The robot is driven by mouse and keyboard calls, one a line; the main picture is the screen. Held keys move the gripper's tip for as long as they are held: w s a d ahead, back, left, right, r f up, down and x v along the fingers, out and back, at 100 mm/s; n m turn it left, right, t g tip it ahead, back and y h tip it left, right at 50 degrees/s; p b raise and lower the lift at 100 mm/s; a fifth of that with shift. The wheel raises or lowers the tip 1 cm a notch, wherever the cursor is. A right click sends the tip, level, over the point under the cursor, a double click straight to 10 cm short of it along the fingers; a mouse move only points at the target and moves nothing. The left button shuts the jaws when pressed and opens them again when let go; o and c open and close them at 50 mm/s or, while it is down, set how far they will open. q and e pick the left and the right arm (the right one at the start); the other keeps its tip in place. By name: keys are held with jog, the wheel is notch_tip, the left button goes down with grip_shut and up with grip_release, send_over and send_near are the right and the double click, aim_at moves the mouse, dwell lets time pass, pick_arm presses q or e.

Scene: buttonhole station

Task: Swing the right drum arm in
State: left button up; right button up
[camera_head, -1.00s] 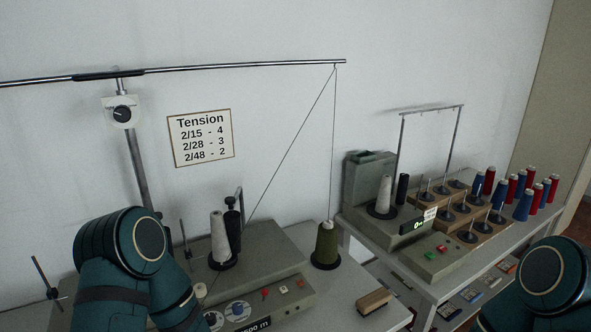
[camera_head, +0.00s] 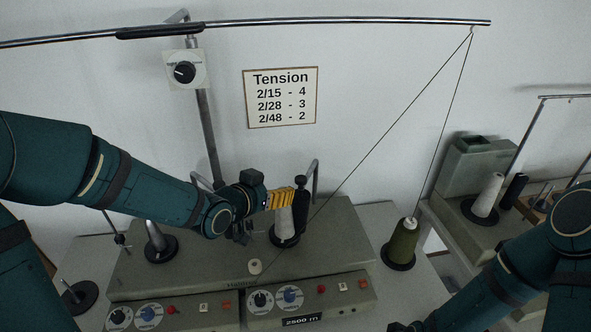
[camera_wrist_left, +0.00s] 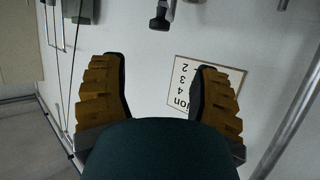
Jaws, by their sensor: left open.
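The right drum arm is a bent metal rod (camera_head: 315,178) with a black drum (camera_head: 301,205) on it, at the back of the right winding head. The drum stands upright just right of and behind a pale cone (camera_head: 284,232); I cannot tell if they touch. My left gripper (camera_head: 291,198), with yellow ribbed fingers, is open and level with the cone's top, close to the drum. Its fingers hide part of the cone and drum. In the left wrist view the fingers are apart, with what looks like the black drum (camera_wrist_left: 159,18) ahead between them.
The grey winder (camera_head: 215,262) stands on a pale table. Thread runs from an olive cone (camera_head: 403,240) up to the overhead rail (camera_head: 340,20) and down past the drum. A post (camera_head: 208,140) stands behind my left arm. A second machine (camera_head: 470,165) is at the right.

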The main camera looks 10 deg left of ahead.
aim_at(301, 179)
pick_arm(q)
jog(key=x, duration=1.3)
jog(key=shift+d+f, duration=0.1)
jog(key=shift+f, duration=0.05)
jog(key=shift+o, duration=0.2)
jog(key=shift+s, duration=0.1)
grip_shut()
